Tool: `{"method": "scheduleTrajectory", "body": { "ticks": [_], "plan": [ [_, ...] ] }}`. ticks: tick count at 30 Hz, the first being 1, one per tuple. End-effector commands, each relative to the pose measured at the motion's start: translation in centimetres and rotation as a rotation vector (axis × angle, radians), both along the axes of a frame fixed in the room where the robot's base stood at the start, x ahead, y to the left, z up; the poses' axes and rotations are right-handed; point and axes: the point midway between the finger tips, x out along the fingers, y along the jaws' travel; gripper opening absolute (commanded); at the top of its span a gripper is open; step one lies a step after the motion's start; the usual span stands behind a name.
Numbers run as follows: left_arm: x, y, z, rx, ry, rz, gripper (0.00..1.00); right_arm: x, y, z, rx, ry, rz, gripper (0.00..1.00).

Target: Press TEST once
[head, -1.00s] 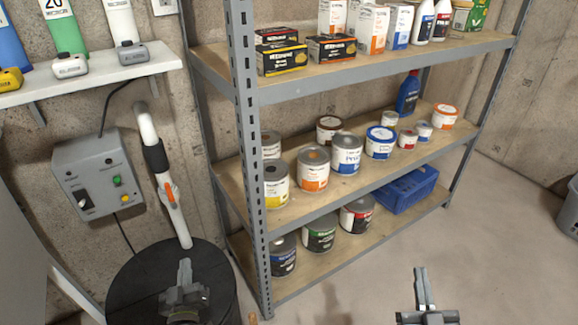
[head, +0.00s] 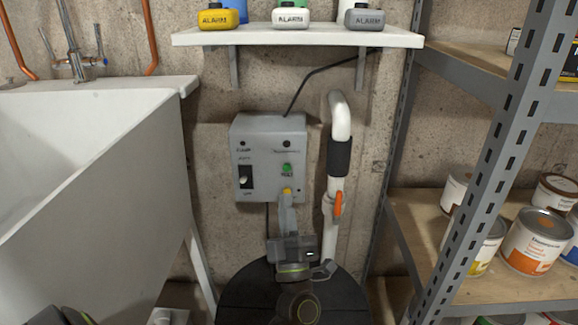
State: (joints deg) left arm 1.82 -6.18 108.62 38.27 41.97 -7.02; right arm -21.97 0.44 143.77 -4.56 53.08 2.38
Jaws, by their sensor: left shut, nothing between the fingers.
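A grey control box (head: 246,132) hangs on the concrete wall in the middle of the head view. The small labels are too blurred to read surely. My left gripper (head: 287,199) is shut and empty, pointing up at the box. My right gripper is out of view.
A white pipe with an orange-handled valve (head: 337,204) stands just right of the box. A black round lid (head: 240,302) lies below. A white sink (head: 95,150) is at left, a shelf with alarm units (head: 300,38) above, a metal rack (head: 500,150) at right.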

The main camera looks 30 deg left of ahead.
Motion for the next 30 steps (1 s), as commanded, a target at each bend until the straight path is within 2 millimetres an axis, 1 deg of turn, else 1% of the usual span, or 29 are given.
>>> {"method": "scheduleTrajectory", "body": {
  "ticks": [10,14,17,21,27,30],
  "plan": [
    [0.0,0.0,0.1,-0.001,-0.002,0.001,0.00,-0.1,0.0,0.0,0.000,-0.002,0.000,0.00],
    [0.4,0.2,0.1,0.001,-0.003,-0.001,0.00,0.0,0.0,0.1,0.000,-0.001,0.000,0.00],
    [1.1,0.6,0.1,0.003,-0.002,-0.002,0.00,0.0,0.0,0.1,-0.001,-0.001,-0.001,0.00],
    [2.8,1.7,0.2,0.005,-0.003,0.000,0.00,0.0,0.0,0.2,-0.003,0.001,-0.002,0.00],
    [5.2,3.2,0.1,0.003,-0.003,0.000,0.00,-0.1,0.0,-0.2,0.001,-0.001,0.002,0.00],
    [6.2,3.7,0.1,0.002,-0.002,-0.002,0.00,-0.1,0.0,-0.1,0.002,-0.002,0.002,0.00]
  ]
}}
